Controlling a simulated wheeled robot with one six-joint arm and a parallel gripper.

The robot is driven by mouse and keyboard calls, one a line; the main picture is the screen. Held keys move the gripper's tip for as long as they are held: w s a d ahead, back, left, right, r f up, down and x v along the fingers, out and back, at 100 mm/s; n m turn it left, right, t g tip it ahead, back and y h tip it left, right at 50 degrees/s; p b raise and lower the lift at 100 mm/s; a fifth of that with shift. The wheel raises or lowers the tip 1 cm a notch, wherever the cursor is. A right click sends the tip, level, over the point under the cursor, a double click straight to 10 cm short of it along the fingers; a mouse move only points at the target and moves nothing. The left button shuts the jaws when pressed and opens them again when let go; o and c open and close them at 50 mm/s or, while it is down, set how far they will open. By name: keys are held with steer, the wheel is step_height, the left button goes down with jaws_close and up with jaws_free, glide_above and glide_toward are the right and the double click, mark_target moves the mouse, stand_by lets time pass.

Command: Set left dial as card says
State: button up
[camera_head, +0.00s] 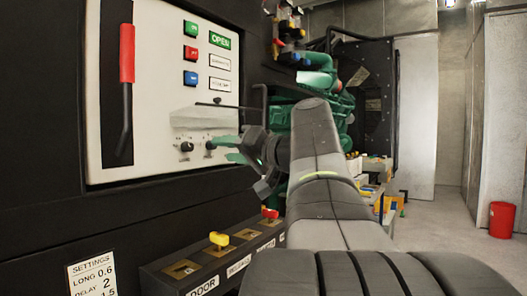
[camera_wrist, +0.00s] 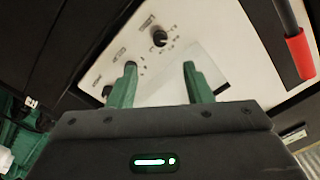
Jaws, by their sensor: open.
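The left dial (camera_head: 186,147) is a small black knob low on the white panel, with tiny marks around it. In the wrist view the left dial (camera_wrist: 160,38) lies beyond the gap between the fingertips. My gripper (camera_head: 220,150) has green fingers and is open in front of the panel, to the right of this dial. In the wrist view my gripper (camera_wrist: 160,67) is empty, its fingers apart. A second dial (camera_head: 210,145) is close to the upper finger. The card (camera_head: 93,280) reads "SETTINGS", "LONG 0.6", "DELAY 2" and a cut-off line ending in 1.5. The dial's exact pointer setting is too small to read.
A red-handled lever (camera_head: 127,53) is on the panel's left. Green, red and blue buttons (camera_head: 190,53) sit above the dials. A ledge with yellow and red switches (camera_head: 219,239) juts out below. A green engine (camera_head: 310,120) stands behind my arm. A red bin (camera_head: 502,219) stands far right on open floor.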

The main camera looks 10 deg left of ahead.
mark_target(191, 147)
steer(key=shift+v, duration=1.1)
steer(key=shift+a, duration=0.1)
steer(key=x, duration=1.3)
steer(key=shift+w+a+r, duration=0.1)
steer(key=shift+w+a, duration=0.1)
steer(key=shift+a, duration=0.1)
